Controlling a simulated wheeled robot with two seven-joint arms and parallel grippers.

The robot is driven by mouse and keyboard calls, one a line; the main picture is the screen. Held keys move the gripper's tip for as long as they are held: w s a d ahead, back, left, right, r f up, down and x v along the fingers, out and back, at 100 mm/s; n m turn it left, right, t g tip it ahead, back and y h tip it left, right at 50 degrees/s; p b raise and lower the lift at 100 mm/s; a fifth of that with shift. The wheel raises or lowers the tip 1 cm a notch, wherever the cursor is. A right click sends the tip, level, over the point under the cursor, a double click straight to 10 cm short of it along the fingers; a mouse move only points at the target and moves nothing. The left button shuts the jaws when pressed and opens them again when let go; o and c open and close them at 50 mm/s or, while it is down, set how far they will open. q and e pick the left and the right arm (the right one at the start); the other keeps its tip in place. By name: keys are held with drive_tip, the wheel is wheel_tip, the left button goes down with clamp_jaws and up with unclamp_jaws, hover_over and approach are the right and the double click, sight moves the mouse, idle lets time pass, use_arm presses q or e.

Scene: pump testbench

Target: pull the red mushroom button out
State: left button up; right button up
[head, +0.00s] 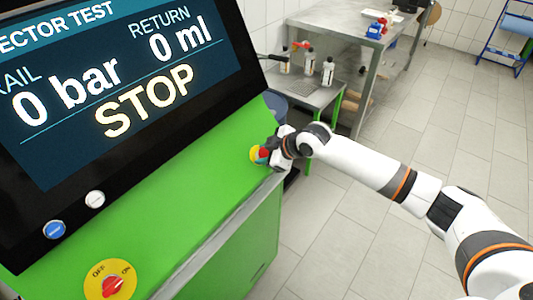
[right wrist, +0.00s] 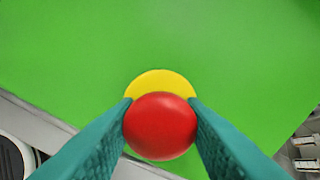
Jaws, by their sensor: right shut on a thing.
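The red mushroom button (right wrist: 160,127) sits in front of its yellow base (right wrist: 160,82) on the green bench panel. In the right wrist view the two teal fingers of my right gripper (right wrist: 160,122) touch the button's left and right sides, shut on it. In the head view the gripper (head: 266,155) is at the far right end of the green panel. There the yellow base (head: 255,154) shows and the button is mostly hidden by the fingers. My left gripper is not in view.
The screen (head: 120,75) reads STOP, 0 bar and 0 ml. A red rotary switch (head: 112,286) on a yellow plate, a blue button (head: 54,229) and a white button (head: 95,199) are at the near left. A metal table (head: 345,42) stands behind; the tiled floor at right is open.

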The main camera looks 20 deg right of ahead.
drive_tip(key=shift+s+d+r+p, duration=0.1)
drive_tip(key=shift+r+p, duration=0.1)
drive_tip(key=shift+p, duration=0.2)
drive_tip(key=shift+s, duration=0.1)
drive_tip(key=o, duration=0.9)
drive_tip(key=shift+s+d+r, duration=0.1)
drive_tip(key=o, duration=0.9)
drive_tip(key=shift+o, duration=0.2)
